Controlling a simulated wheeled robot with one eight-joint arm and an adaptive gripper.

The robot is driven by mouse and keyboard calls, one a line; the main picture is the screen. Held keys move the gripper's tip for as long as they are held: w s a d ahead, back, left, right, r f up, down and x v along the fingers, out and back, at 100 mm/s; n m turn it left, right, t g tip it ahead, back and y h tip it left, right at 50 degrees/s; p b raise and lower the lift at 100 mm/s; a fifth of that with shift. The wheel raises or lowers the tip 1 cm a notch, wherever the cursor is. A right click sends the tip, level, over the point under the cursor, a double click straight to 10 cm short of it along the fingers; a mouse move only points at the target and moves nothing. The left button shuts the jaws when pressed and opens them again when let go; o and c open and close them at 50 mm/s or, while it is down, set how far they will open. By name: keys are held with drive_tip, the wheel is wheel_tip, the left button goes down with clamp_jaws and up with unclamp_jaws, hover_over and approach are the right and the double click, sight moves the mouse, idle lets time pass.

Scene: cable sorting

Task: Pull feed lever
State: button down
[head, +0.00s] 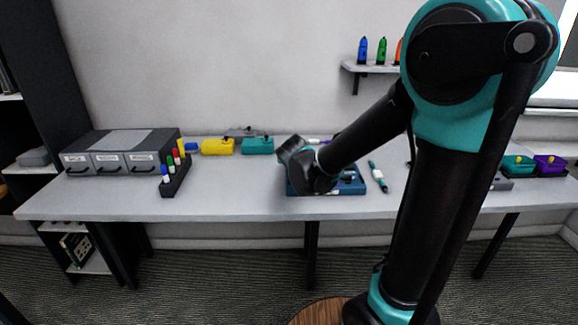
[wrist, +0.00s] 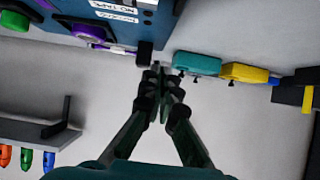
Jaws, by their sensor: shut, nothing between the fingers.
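The blue device (head: 352,187) sits on the table near its front edge, partly hidden behind my wrist in the head view. In the wrist view the blue device (wrist: 125,15) is at the top left, with white labels on it. A small black block (wrist: 144,48) projects at its lower right corner; it may be the lever's end, but I cannot tell for sure. My gripper (wrist: 158,72) is shut and empty, its fingertips just below this block in the picture. I cannot tell whether they touch it.
A teal box (head: 257,146) and a yellow box (head: 217,147) stand at the back of the table (head: 235,197). A black marker rack (head: 175,180) and grey drawers (head: 120,150) are at the left. A teal and white pen-like tool (head: 378,177) lies right of the device.

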drive_tip(key=shift+s+r, duration=0.4)
drive_tip(key=shift+s, duration=0.15)
drive_tip(key=s+f+v, duration=0.1)
drive_tip(key=v, duration=0.8)
drive_tip(key=shift+f, duration=0.3)
drive_tip(key=shift+w+d, duration=0.1)
